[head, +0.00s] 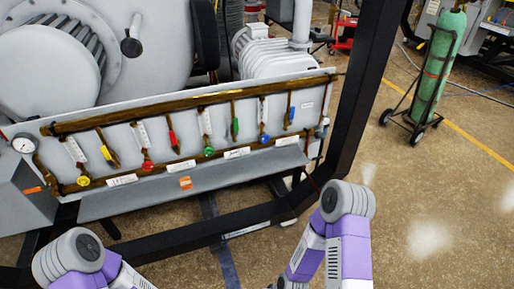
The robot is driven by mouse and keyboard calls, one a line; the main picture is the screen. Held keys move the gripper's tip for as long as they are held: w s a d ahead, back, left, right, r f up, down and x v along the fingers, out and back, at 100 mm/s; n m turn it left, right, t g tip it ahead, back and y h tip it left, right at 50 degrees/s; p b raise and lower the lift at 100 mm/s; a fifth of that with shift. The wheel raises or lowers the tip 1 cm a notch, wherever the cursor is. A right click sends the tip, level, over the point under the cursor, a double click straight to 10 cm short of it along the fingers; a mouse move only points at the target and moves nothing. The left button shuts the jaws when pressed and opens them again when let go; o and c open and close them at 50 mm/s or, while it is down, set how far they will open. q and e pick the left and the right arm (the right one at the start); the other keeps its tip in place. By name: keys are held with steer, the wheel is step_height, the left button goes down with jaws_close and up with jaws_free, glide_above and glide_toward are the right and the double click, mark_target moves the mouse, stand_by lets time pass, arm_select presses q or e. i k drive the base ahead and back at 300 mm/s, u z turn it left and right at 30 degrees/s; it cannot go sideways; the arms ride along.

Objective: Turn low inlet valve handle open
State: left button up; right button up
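A light grey valve panel (190,112) with brown pipes stands in front of the furnace. Its upper handles are yellow (106,152), red (173,139), green (235,127) and blue (291,115). Along the lower pipe are round yellow (83,181), red (147,166), green (209,152) and blue (264,138) valve parts. The labels are too small to read, so I cannot tell which is the low inlet valve handle. Parts of both my arms show at the bottom, apart from the panel. Neither gripper's fingers are in view.
A grey ledge (190,184) juts out below the panel. A black frame post (362,85) rises to the panel's right. A pressure gauge (24,143) is at the left. A green gas cylinder (438,70) stands on a cart at the right. The right-hand floor is mostly clear.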

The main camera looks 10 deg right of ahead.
mark_target(39, 188)
steer(key=u, duration=0.4)
steer(key=k, duration=0.5)
steer(key=u, duration=1.05)
steer(key=i, duration=1.25)
steer(key=z, duration=0.6)
steer(key=i, duration=0.85)
